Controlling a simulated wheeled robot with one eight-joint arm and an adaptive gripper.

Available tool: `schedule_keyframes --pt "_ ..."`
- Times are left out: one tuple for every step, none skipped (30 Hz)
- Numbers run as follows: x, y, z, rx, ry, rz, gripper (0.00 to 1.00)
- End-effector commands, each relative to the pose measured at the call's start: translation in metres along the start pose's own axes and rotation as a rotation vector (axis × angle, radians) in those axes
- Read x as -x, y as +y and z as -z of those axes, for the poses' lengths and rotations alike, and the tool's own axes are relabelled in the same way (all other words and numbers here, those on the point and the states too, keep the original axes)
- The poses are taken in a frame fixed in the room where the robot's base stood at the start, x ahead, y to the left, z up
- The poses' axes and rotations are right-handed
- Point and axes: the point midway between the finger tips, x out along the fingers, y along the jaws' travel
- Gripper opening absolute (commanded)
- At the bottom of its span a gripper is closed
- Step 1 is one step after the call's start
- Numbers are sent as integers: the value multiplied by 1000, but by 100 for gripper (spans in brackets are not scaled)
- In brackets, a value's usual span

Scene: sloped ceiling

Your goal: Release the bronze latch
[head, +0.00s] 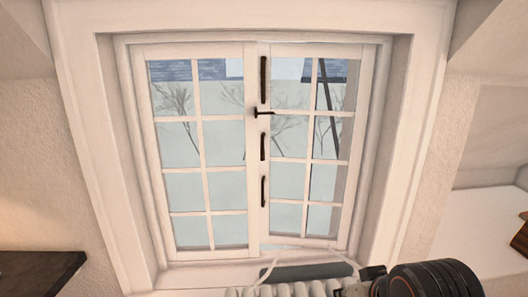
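A white two-sash window (253,150) fills the middle of the head view. A small dark bronze-looking latch (263,113) sits on the centre stile in its upper half, with its lever pointing right, roughly horizontal. Three dark vertical bar-shaped fittings are on the same stile: a long upper one (263,80), a short middle one (263,147) and a lower one (264,191). A black cylindrical part with orange rings, probably my arm, shows at the bottom right. My gripper's fingers are not visible, and nothing touches the latch.
A deep white window recess frames the sashes. A white ribbed object (290,290), perhaps a radiator, is below the sill at the bottom edge. A dark shelf (40,272) is at lower left, and a white surface (475,235) is at right. The space before the panes looks clear.

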Motion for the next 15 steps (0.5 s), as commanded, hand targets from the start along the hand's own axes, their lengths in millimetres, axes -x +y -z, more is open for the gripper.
schedule_keyframes --pt "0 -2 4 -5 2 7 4" --pt "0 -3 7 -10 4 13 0" --pt "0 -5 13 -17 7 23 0" --pt "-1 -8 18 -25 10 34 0" --pt "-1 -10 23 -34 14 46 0" --pt "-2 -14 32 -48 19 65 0" --pt "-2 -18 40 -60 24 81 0" --pt "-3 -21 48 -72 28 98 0" --pt "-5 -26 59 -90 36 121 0" --pt "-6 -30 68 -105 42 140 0" --pt "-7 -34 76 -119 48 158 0" --pt "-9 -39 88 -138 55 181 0" --pt "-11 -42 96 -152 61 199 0" --pt "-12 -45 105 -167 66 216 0" --pt "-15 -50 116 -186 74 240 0"
